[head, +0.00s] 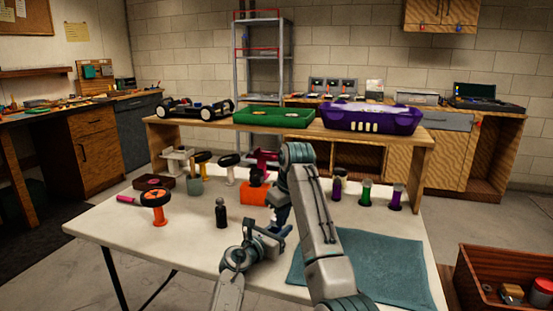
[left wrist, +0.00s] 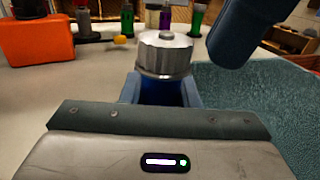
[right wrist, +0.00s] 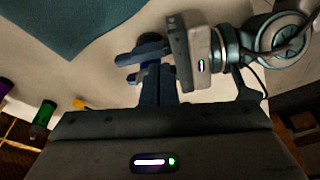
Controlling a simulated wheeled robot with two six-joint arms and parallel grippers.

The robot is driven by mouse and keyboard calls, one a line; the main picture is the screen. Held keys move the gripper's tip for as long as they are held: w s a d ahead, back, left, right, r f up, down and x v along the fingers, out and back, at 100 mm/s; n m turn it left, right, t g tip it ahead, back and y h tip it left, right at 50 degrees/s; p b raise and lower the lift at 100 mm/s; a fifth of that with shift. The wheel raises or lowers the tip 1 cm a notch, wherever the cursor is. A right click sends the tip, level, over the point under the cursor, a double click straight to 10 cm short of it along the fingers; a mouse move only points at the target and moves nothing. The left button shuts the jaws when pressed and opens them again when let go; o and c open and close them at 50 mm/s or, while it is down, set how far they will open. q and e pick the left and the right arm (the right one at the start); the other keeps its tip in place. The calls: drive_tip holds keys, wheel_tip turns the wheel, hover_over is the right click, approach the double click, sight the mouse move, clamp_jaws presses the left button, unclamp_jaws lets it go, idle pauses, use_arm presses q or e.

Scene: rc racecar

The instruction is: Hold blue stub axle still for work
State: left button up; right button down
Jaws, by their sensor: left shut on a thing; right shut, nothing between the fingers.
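My left gripper (left wrist: 162,92) is shut on the blue stub axle (left wrist: 163,91). A silver ribbed cap (left wrist: 163,53) stands up between its fingers, with dark blue below it. In the head view my left gripper (head: 281,232) is low over the table's middle, left of the teal mat, and the axle cannot be made out. My right gripper (right wrist: 154,85) is shut and empty, pointing down close to the left gripper's fingers. In the left wrist view a blue finger of it (left wrist: 250,28) shows at upper right, apart from the silver cap.
An orange block (head: 254,194) stands behind the grippers. Green (head: 365,194) and purple (head: 397,198) bottles stand at the back right. The teal mat (head: 385,268) lies bare at right.

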drive_tip(key=v, duration=0.3)
drive_tip(key=w+v, duration=0.1)
drive_tip(key=v, duration=0.1)
drive_tip(key=shift+a+r, duration=0.25)
drive_tip(key=shift+a, duration=0.15)
wheel_tip(320, 180, down, 6)
drive_tip(key=w+d, duration=0.2)
idle(0.5)
drive_tip(key=shift+w, duration=0.1)
drive_tip(key=shift+a, duration=0.25)
idle(0.6)
